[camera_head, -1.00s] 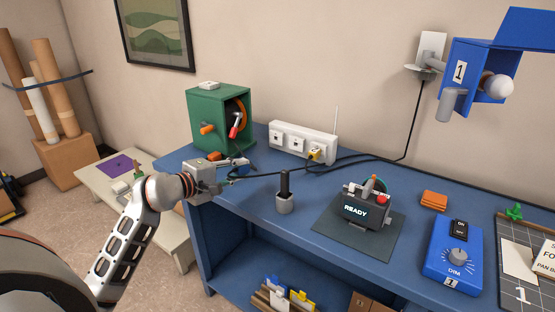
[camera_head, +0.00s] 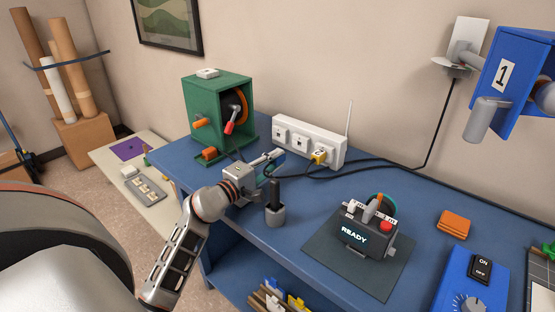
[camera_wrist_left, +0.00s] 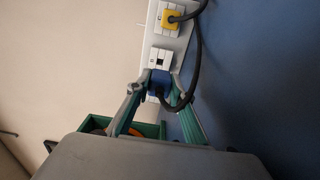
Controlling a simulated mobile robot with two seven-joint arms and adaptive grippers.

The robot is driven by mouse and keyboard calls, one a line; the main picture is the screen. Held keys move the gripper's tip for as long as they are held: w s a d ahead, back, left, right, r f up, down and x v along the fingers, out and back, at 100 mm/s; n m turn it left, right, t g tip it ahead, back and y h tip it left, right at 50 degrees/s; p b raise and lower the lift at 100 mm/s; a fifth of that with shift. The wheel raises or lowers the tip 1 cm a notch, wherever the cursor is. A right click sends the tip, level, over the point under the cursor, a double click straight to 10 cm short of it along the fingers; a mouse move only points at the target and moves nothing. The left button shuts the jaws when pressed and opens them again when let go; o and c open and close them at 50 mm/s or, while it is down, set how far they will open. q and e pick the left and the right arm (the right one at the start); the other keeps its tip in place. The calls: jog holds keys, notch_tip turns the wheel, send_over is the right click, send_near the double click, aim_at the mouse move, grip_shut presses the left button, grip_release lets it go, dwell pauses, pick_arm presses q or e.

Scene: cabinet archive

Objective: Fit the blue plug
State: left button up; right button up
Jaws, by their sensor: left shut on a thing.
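The blue plug (camera_wrist_left: 158,78) is between the fingers of my left gripper (camera_wrist_left: 157,86) in the left wrist view, with its black cable curving away. My left gripper (camera_head: 272,163) is shut on it. The white socket strip (camera_head: 290,124) stands against the wall, and also shows in the left wrist view (camera_wrist_left: 151,40). The plug is in line with the strip's end, beside the empty middle socket (camera_wrist_left: 159,58). I cannot tell whether it touches the strip or sits in a socket. A yellow plug (camera_head: 319,158) is in the far-right socket. My right gripper is not in view.
A green reel box (camera_head: 190,110) stands left of the strip. A small grey holder with a black post (camera_head: 275,213) stands close in front of my gripper. A device reading READY (camera_head: 360,238) sits on a dark mat to the right. Black cable crosses the blue bench.

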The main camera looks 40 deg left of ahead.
aim_at(286, 153)
pick_arm(q)
jog(key=shift+r, duration=0.1)
jog(key=shift+w, duration=0.35)
jog(key=shift+w+d, duration=0.15)
jog(key=shift+w, duration=1)
jog(key=shift+w+d, duration=0.1)
jog(key=shift+w, duration=1.25)
jog(key=shift+w, duration=0.65)
jog(key=shift+w+d, duration=0.1)
jog(key=shift+w, duration=0.2)
